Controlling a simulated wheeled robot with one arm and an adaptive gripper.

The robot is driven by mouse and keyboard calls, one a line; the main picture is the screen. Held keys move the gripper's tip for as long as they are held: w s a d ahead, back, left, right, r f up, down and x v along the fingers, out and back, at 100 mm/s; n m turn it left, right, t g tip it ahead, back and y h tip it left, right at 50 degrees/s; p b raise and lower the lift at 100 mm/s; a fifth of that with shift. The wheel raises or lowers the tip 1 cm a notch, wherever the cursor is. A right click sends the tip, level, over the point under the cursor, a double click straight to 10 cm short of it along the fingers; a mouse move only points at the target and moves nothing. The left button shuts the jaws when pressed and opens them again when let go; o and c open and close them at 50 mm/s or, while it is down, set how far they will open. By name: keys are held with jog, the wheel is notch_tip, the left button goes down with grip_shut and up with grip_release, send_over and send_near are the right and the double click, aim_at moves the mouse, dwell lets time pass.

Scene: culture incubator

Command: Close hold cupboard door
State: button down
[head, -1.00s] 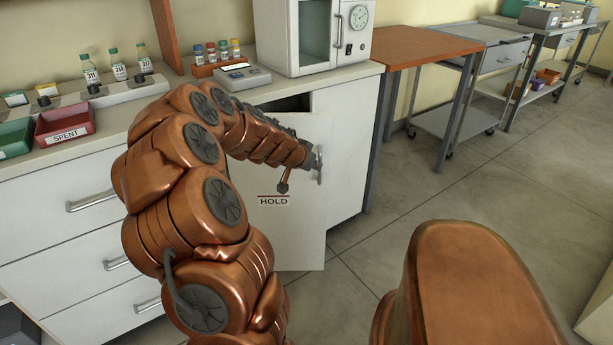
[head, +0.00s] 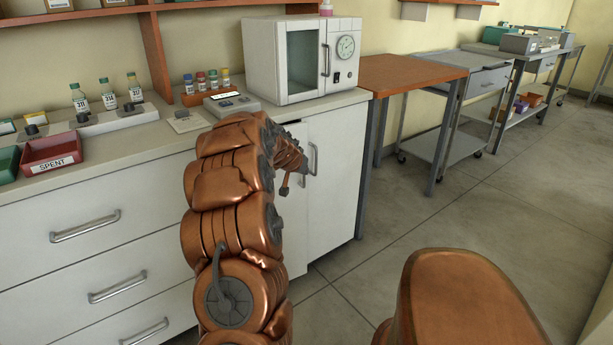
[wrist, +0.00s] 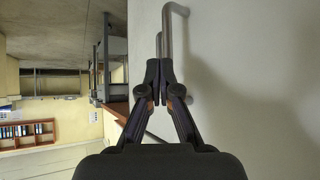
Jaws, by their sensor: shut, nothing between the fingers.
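The hold cupboard door (head: 297,235) is the white front panel just right of my arm in the head view. My gripper (head: 305,169) is shut and empty at the handle. In the wrist view the shut fingertips (wrist: 159,68) are beside the handle (wrist: 176,32) and the white door face (wrist: 245,75); contact is unclear.
A white incubator (head: 300,60) stands on the counter above the cupboard. Drawers with bar handles (head: 85,226) lie left of my arm. A brown-topped table (head: 410,75) stands to the right. The floor (head: 400,215) in front is open.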

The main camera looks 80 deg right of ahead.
jog(key=shift+w+d+r, duration=0.15)
jog(key=shift+w+d, duration=0.2)
jog(key=shift+d, duration=0.35)
jog(key=shift+w+d+r, duration=0.15)
jog(key=shift+w+d, duration=0.2)
jog(key=shift+d, duration=0.4)
jog(key=shift+w+d+r, duration=0.15)
jog(key=shift+w+d, duration=0.2)
jog(key=shift+d, duration=0.35)
jog(key=shift+d+r, duration=0.1)
jog(key=shift+d, duration=0.05)
jog(key=shift+b, duration=0.35)
jog(key=s+a+r+b, duration=0.1)
jog(key=a+r, duration=0.4)
jog(key=a, duration=0.7)
jog(key=shift+s+r+b, duration=0.2)
jog(key=shift+s+b, duration=0.05)
jog(key=shift+b, duration=0.1)
